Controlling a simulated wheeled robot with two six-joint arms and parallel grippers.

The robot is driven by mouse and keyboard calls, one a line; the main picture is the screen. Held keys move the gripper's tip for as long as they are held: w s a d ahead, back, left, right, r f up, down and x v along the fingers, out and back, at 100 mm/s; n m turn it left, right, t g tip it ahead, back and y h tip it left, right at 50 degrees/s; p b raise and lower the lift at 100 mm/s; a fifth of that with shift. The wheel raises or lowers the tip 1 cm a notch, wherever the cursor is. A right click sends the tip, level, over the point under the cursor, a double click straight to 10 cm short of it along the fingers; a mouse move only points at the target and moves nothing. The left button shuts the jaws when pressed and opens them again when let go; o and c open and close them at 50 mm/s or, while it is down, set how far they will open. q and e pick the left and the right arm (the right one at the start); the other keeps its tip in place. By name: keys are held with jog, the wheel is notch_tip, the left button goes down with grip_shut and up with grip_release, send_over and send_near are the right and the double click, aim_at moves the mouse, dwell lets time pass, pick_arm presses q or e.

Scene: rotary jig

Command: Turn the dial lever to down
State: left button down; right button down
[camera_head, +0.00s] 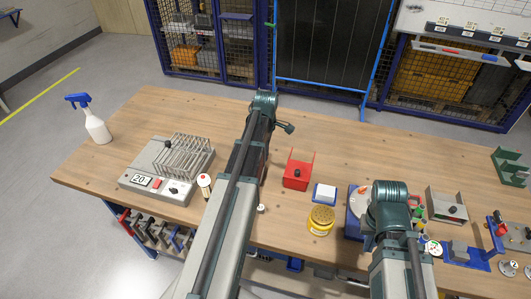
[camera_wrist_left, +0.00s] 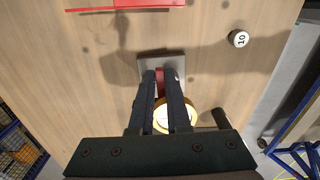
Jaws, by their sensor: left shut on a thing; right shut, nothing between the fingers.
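In the left wrist view a dial stands on a grey base plate (camera_wrist_left: 148,67). It has a yellow ring (camera_wrist_left: 190,112) and a pale round face (camera_wrist_left: 160,118), partly covered by my fingers. A red part, likely the dial lever (camera_wrist_left: 160,78), sits between the two fingers of my left gripper (camera_wrist_left: 162,75), which is shut on it. The lever's exact angle is hidden by the fingers. In the head view my left arm covers the dial and the gripper. My right arm's wrist shows at the right, but its fingers are hidden.
A red open box (camera_head: 296,178), a yellow round container (camera_head: 320,219) and a blue-and-white block (camera_head: 324,194) stand right of my left arm. A grey wire rack (camera_head: 183,156) stands left. The back left tabletop is clear.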

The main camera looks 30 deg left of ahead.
pick_arm(q)
jog(key=shift+f, duration=0.1)
pick_arm(e)
jog(key=shift+f, duration=0.1)
pick_arm(q)
jog(key=shift+w+d+f+g+y+b, duration=0.15)
jog(key=shift+f+y+b, duration=0.15)
jog(key=shift+y, duration=0.2)
jog(key=shift+s+d+f+g+y+b, duration=0.1)
jog(key=shift+d+f+g+y+b, duration=0.05)
jog(key=shift+y+b, duration=0.3)
jog(key=shift+w+d+f+y+b, duration=0.1)
jog(key=shift+f+y+b, duration=0.25)
jog(key=shift+y+b, duration=0.3)
pick_arm(e)
notch_tip(320, 180, down, 4)
jog(key=shift+f+b, duration=0.15)
jog(key=shift+b, duration=0.65)
pick_arm(q)
jog(key=shift+f+g+y+b, duration=0.35)
jog(key=shift+g+y+b, duration=0.2)
jog(key=shift+y, duration=0.75)
pick_arm(e)
jog(key=shift+f, duration=0.5)
pick_arm(q)
jog(key=c, duration=0.9)
grip_release()
